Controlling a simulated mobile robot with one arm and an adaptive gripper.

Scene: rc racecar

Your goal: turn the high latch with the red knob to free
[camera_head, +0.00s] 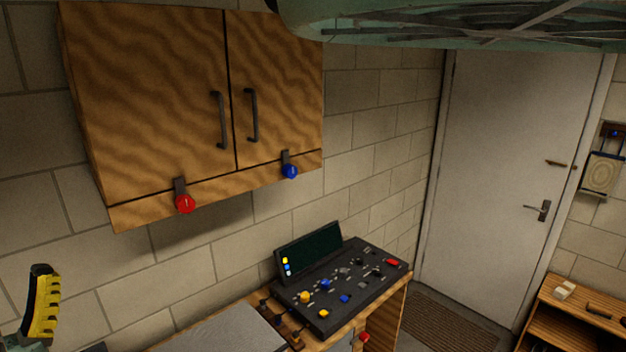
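The latch with the red knob (185,203) is at the bottom left of the wooden wall cabinet (150,95). Its dark arm stands upright above the knob and overlaps the left door's lower edge. A similar latch with a blue knob (290,171) is under the right door, its arm also upright. Both cabinet doors are closed. My gripper (42,302) shows at the lower left, a yellow and black finger pointing up, below and left of the red knob and apart from it. Only one finger shows clearly, so its opening cannot be told.
A black control panel (345,285) with coloured knobs and a screen stands on the bench below the cabinet. A large greenish object (460,22) hangs across the top right. A white door (510,170) and a wooden shelf (575,320) are at right. Space before the cabinet looks clear.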

